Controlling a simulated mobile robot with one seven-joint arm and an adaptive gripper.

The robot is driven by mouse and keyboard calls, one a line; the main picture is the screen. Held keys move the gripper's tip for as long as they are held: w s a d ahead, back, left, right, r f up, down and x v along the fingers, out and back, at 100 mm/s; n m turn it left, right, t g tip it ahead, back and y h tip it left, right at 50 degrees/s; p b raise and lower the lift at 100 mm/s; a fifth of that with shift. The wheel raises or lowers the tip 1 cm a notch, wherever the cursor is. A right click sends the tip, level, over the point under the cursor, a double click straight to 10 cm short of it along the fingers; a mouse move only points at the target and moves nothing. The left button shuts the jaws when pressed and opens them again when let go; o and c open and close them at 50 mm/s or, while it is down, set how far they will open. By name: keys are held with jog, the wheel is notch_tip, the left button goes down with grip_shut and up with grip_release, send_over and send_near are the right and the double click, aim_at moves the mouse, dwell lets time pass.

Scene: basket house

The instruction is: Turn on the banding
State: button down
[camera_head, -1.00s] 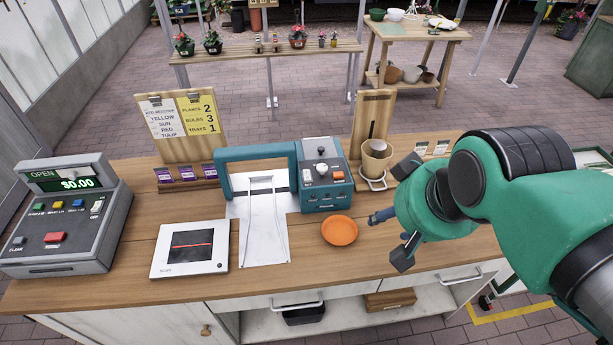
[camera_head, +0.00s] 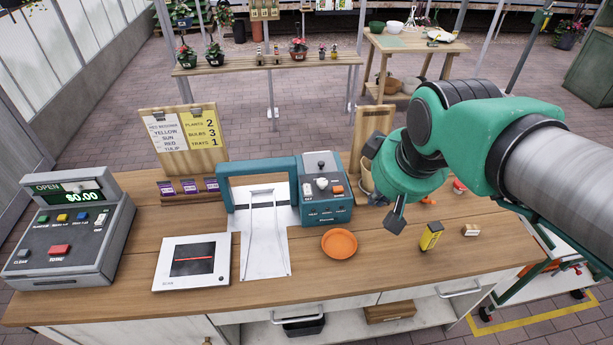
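The banding machine is a teal unit on the wooden counter. It has a teal arch (camera_head: 258,181) over a white plate (camera_head: 263,240) and a control box (camera_head: 324,190) at its right. I cannot tell the switch's position or whether the unit is powered. My gripper (camera_head: 382,187) is to the right of the control box, apart from it. Its two dark fingers are spread, with nothing visibly held. My arm hides part of the counter behind it.
A cash register (camera_head: 70,232) showing $0.00 and a scan pad (camera_head: 192,262) stand left. An orange saucer (camera_head: 339,244) lies in front of the control box. A yellow bottle (camera_head: 431,236) and small card (camera_head: 471,230) are at right. A wooden stand (camera_head: 372,125) rises behind my gripper.

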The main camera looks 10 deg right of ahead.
jog(key=w+a+n+p, duration=0.2)
jog(key=w+n+p, duration=0.1)
jog(key=w, duration=0.5)
jog(key=n+g+p, duration=0.3)
jog(key=n+p, duration=0.4)
jog(key=n, duration=0.5)
send_over(307, 185)
jog(key=s, duration=0.2)
notch_tip(307, 185, down, 12)
jog(key=shift+a+r, duration=0.1)
jog(key=f, duration=0.4)
jog(key=w+f+p, duration=0.1)
jog(key=f, duration=0.4)
jog(key=w+f, duration=0.1)
jog(key=f, duration=0.3)
jog(key=shift+f, duration=0.4)
jog(key=shift+f+g+p, duration=0.1)
jog(key=shift+g+p, duration=0.2)
